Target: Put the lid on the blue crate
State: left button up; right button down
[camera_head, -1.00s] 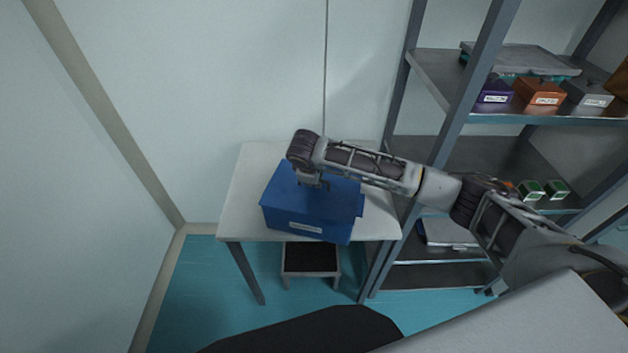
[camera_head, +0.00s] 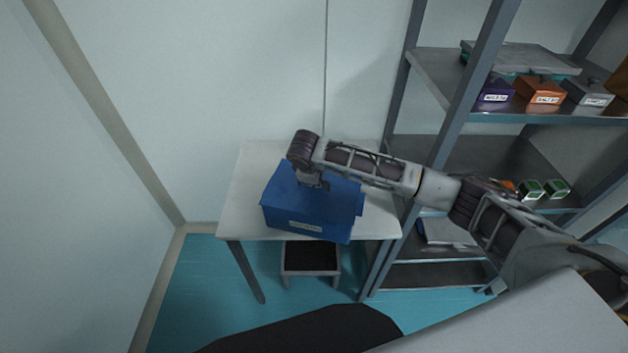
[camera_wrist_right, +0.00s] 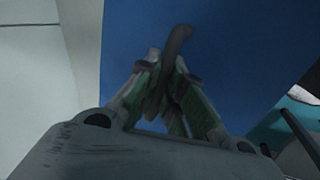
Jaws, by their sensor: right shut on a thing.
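The blue crate (camera_head: 290,222) stands on a small white table, a white label on its front. The blue lid (camera_head: 335,197) lies over the crate's top; its right edge sticks out slightly past the crate. Whether it is fully seated I cannot tell. My right gripper (camera_head: 314,184) points down over the lid's middle. In the right wrist view, the gripper (camera_wrist_right: 168,85) is shut on the dark curved handle (camera_wrist_right: 176,48) of the blue lid (camera_wrist_right: 225,45). My left gripper is not in view.
The white table (camera_head: 244,190) has bare room left and right of the crate. A grey shelf rack (camera_head: 440,150) with small boxes stands at the right, under my right arm. A low dark-topped stool (camera_head: 311,258) is below the table. A wall is close behind.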

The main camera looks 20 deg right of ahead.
jog(key=c, duration=1.5)
grip_release()
jog(key=shift+r, duration=0.1)
jog(key=shift+v, duration=5.95)
jog(key=shift+s, duration=0.1)
